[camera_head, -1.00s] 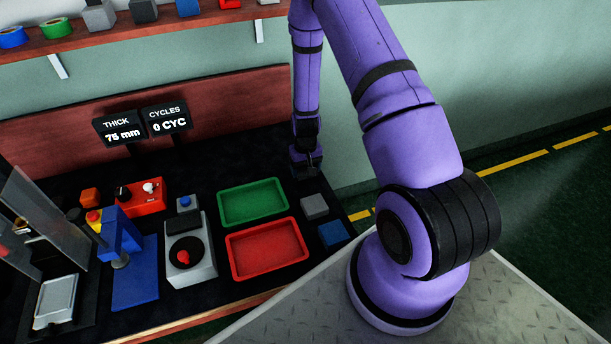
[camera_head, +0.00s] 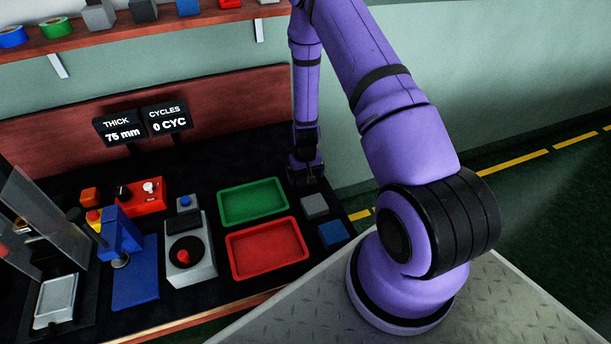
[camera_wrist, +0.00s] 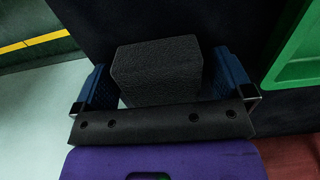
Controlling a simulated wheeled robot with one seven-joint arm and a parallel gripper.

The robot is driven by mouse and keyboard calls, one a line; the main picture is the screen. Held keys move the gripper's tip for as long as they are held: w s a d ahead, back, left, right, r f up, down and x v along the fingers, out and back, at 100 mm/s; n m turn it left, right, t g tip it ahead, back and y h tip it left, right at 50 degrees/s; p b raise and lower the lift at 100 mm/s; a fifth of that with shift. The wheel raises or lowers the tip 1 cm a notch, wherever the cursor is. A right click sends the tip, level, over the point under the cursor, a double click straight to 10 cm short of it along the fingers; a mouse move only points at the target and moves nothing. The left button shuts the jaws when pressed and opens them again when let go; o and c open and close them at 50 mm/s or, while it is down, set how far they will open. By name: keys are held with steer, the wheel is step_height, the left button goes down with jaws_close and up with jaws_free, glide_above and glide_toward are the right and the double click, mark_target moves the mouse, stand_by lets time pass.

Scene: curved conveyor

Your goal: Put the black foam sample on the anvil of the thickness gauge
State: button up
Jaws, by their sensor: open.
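The black foam sample (camera_wrist: 157,70) is a dark textured block on the black bench top. In the wrist view it stands between the two blue finger pads of my gripper (camera_wrist: 162,84), with a visible gap at the left pad and a narrower one at the right. My gripper is open around it, low at the back right of the bench in the head view (camera_head: 307,180), where the sample cannot be told from the dark bench. A blue stand (camera_head: 122,236) with a grey plunger over a blue base plate looks like the thickness gauge; its anvil is not clearly visible.
A green tray (camera_head: 252,184) and a red tray (camera_head: 232,272) lie between my gripper and the stand. A grey box (camera_head: 205,262) with a red knob is beside the stand. Grey (camera_head: 315,206) and blue (camera_head: 333,234) blocks sit at the right edge. A display (camera_head: 122,128) reads 75 mm.

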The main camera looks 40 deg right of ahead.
steer(key=shift+r, duration=0.15)
steer(key=s+a+r+n+t, duration=0.1)
steer(key=s+a+r, duration=0.15)
steer(key=r, duration=1.15)
steer(key=s+a+r+t, duration=0.1)
steer(key=a+r, duration=0.2)
steer(key=r, duration=1)
steer(key=s+a+r+n+t, duration=0.1)
steer(key=s+a+r, duration=0.1)
steer(key=r, duration=1.2)
steer(key=s+a+r+t, duration=0.1)
steer(key=s+a+r, duration=0.1)
steer(key=s+r, duration=0.5)
steer(key=s+a+r+n+t, duration=0.1)
steer(key=s+a+r, duration=0.2)
steer(key=s, duration=1)
step_height(320, 180, up, 4)
steer(key=shift+s+a+f, duration=0.15)
steer(key=shift+a, duration=0.05)
